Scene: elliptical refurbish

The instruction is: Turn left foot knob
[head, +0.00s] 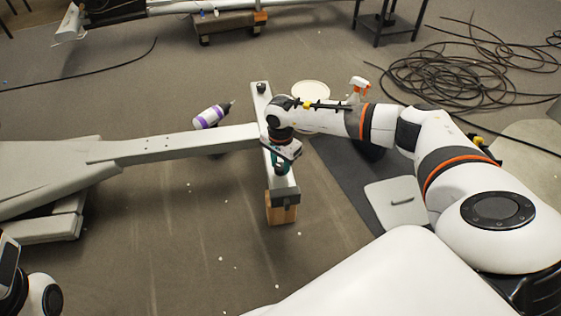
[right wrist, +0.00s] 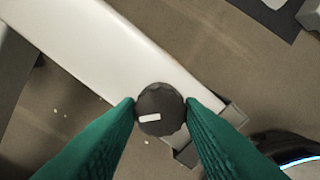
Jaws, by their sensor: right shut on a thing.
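The foot bar (head: 286,183) of the elliptical is a pale crossbar at the end of a long beam (head: 170,146). A dark round foot knob (right wrist: 160,108) with a small white mark sits on the near part of the bar. My right gripper (head: 280,168) reaches down over this near part, and its green fingers (right wrist: 161,109) are shut on opposite sides of the knob. In the head view the gripper largely hides this knob. Another dark knob (head: 261,88) is on the far end of the bar. My left gripper is out of view; only part of my left arm shows.
A wooden block (head: 281,209) is under the bar's near end. A purple and white drill-like tool (head: 211,116) lies beyond the beam. A spray bottle (head: 359,86), a round pale lid or plate (head: 310,92) and coiled black cable (head: 455,75) are farther back. The floor at front left is mostly clear.

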